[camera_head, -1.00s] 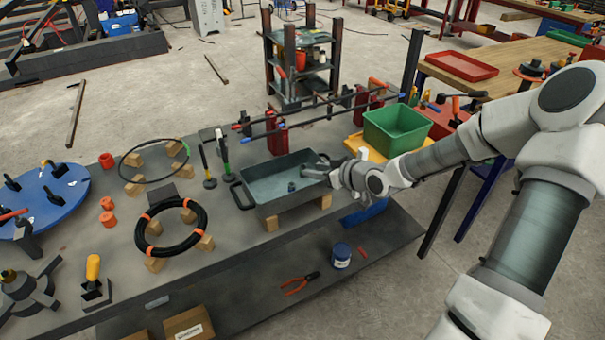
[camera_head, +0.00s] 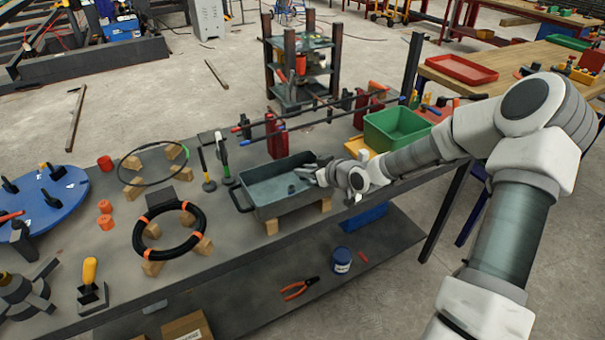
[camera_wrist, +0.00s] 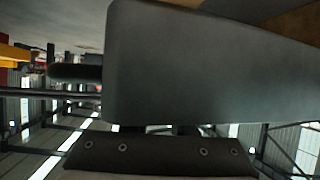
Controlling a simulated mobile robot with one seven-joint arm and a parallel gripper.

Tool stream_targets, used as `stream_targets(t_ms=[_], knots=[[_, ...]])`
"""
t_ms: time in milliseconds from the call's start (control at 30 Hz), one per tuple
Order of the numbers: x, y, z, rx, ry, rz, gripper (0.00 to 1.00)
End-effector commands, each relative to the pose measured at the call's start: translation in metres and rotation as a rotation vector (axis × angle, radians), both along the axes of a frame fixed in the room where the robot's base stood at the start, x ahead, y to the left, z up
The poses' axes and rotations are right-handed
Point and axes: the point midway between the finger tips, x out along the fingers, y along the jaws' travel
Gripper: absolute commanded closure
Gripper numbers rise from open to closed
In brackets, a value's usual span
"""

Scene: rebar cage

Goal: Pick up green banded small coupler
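My gripper (camera_head: 308,172) reaches in from the right over the tray's right side, just above and right of the coupler, with a small gap in the picture. Its finger opening cannot be made out. In the wrist view a large grey surface fills the middle, and the coupler is not seen.
A green bin (camera_head: 392,130) stands right of the tray. Two upright tools with green and yellow parts (camera_head: 222,155) stand just left of it. A black cable coil (camera_head: 170,232) lies further left on blocks. Horizontal bars (camera_head: 310,118) run behind the tray.

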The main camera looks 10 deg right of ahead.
Motion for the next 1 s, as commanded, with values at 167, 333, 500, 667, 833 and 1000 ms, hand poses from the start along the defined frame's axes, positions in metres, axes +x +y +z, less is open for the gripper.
stream_targets(t_ms=[167,333,500,667,833,1000], knots=[[0.0,0.0,0.0,0.0,-0.001,0.0,1.0],[0.0,0.0,0.001,0.0,-0.001,0.0,1.0],[0.0,0.0,0.01,-0.001,-0.002,0.0,1.0],[0.0,-0.001,0.032,-0.001,-0.003,-0.001,1.0],[-0.004,-0.017,0.053,0.002,0.001,-0.006,1.0],[-0.01,-0.043,0.07,0.004,0.0,-0.006,1.0]])
